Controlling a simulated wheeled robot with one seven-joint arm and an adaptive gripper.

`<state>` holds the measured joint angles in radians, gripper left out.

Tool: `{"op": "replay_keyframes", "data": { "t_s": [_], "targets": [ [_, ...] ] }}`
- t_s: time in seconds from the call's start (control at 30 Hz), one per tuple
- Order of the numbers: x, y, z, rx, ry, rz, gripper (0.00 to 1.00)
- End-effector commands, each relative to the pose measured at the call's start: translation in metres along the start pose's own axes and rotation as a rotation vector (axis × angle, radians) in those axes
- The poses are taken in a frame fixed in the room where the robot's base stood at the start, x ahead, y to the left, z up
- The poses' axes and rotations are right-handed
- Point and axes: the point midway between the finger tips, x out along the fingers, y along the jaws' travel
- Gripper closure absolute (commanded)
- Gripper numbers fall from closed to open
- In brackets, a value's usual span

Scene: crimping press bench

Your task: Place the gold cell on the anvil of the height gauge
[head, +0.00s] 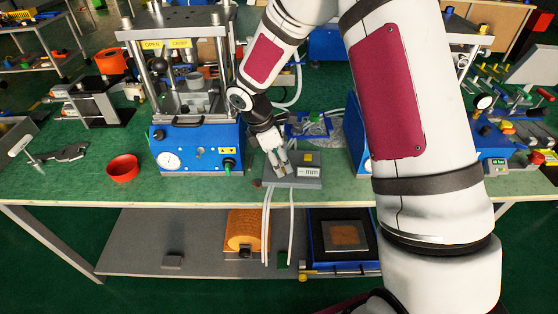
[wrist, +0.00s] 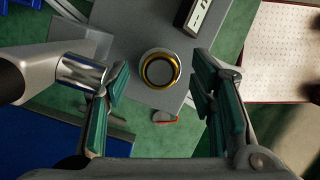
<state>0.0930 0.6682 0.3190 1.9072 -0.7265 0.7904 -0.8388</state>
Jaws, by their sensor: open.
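The height gauge (head: 311,183) is a grey box with an "mm" display on the green bench. In the wrist view its grey top (wrist: 125,35) lies below my gripper, with the display at the upper edge. The gold cell (wrist: 174,72) is a round piece with a gold rim and a grey centre, seen from above over the gauge's top. The anvil under it is hidden. My gripper (wrist: 162,84) is open, one finger on each side of the cell, with gaps on both sides. In the head view my gripper (head: 279,163) is pointing down over the gauge's left part.
A blue press (head: 200,150) stands left of the gauge. A red ring-shaped bowl (head: 123,170) and a metal tool (head: 62,155) are farther left. A blue tray (head: 303,127) lies behind the gauge. A perforated white sheet (wrist: 285,50) is at right in the wrist view.

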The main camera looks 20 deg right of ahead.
Motion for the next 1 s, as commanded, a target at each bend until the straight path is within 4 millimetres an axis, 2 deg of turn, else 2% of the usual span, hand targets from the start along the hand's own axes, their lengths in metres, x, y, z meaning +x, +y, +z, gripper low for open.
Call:
{"op": "replay_keyframes", "data": {
  "t_s": [0.3,0.5,0.63,0.87,1.0],
  "targets": [
    [-0.064,0.001,0.0,0.001,0.001,0.005,0.49],
    [-0.097,0.001,-0.001,-0.001,0.002,0.004,0.49],
    [-0.11,0.001,-0.001,-0.001,0.001,0.003,0.49],
    [-0.115,-0.001,0.0,0.002,0.001,0.001,0.49],
    [-0.13,-0.012,0.011,0.067,-0.005,0.01,0.49]
  ]
}}
